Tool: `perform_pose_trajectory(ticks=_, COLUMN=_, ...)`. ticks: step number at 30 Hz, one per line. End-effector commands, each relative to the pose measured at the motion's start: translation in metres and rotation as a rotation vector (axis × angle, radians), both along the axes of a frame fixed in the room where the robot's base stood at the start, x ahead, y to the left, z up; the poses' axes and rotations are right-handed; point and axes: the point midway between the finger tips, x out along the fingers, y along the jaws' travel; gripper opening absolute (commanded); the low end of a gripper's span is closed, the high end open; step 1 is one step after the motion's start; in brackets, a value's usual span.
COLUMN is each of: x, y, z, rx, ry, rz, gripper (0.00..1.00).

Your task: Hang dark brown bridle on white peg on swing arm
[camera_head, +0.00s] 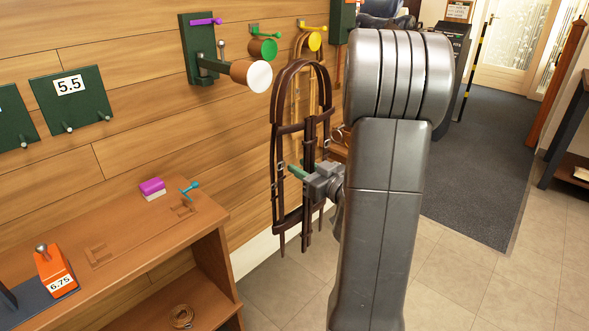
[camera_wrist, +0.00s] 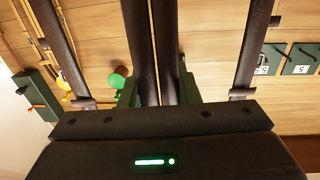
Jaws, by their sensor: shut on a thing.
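The dark brown bridle (camera_head: 277,170) hangs upright in the air, its top loop just right of the white peg (camera_head: 260,77) in the head view. My gripper (camera_head: 308,176) is shut on the bridle's middle straps, low on the loop. In the wrist view, the straps (camera_wrist: 140,45) run between my gripper's green fingers (camera_wrist: 160,92). The white peg sticks out on a swing arm (camera_head: 214,65) from a dark green wall plate (camera_head: 197,38). In the head view the bridle appears apart from the peg; depth is hard to judge.
A green peg (camera_head: 263,49) and a yellow peg (camera_head: 315,41) are beyond the white one. A tan bridle hangs by the yellow peg, partly hidden. A wooden bench (camera_head: 130,225) stands at the lower left. Tiled floor (camera_head: 470,285) is open to the right.

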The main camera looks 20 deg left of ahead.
Motion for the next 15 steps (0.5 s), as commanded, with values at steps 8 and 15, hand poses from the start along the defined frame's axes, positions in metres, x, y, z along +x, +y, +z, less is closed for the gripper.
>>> perform_pose_trajectory(ticks=8, x=-0.020, y=0.021, z=0.010, rx=0.001, ry=-0.002, rz=0.083, gripper=0.00)
perform_pose_trajectory(ticks=15, x=-0.015, y=0.032, z=0.008, rx=0.001, ry=-0.002, rz=0.082, gripper=0.00)
